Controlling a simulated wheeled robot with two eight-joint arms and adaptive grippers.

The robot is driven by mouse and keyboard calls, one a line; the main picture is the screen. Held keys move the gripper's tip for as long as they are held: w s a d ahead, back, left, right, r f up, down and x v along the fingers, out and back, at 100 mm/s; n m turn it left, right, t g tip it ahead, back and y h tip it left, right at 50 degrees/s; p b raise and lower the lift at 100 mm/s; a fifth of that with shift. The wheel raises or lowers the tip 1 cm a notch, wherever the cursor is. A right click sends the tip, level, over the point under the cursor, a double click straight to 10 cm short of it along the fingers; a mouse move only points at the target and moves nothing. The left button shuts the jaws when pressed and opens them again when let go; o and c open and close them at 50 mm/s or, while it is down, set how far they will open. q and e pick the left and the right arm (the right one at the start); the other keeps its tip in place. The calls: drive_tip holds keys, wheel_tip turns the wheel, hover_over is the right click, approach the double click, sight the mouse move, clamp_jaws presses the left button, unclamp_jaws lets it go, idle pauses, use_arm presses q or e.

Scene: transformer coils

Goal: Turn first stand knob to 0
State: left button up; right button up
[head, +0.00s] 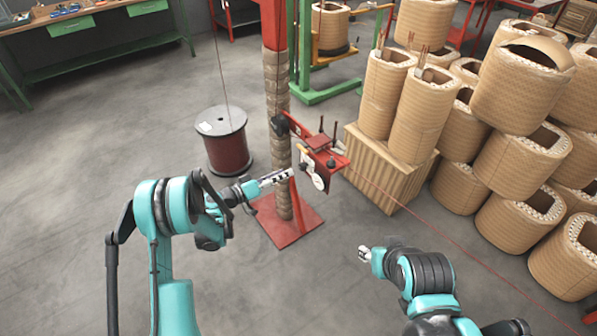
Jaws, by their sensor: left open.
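The stand is a red post (274,30) wrapped in coil-like tan sleeves, on a square red base plate (283,232). A red bracket assembly (325,160) sits on the post at mid height, with a round white disc (319,182) and a dark block. I cannot tell for certain which part is the knob, and no marking is readable. My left gripper (276,178) reaches from the left to just in front of the post, left of the disc, open and apparently empty. My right gripper (363,254) is low, right of the base plate, away from the stand; its fingers are too small to read.
A dark red wire spool (225,143) stands on the floor left of the post. A ribbed tan box (385,175) and stacked tan coils (505,150) crowd the right. A thin red wire runs from the bracket to the lower right.

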sight(300, 168)
use_arm(q)
drive_tip(key=shift+h, duration=0.3)
drive_tip(key=w+d, duration=0.1)
drive_tip(key=d, duration=0.1)
drive_tip(key=w+d+f+b, duration=0.1)
drive_tip(key=w+d, duration=0.1)
drive_tip(key=w+d+f+b, duration=0.1)
drive_tip(key=d, duration=0.1)
drive_tip(key=shift+w, duration=0.3)
clamp_jaws()
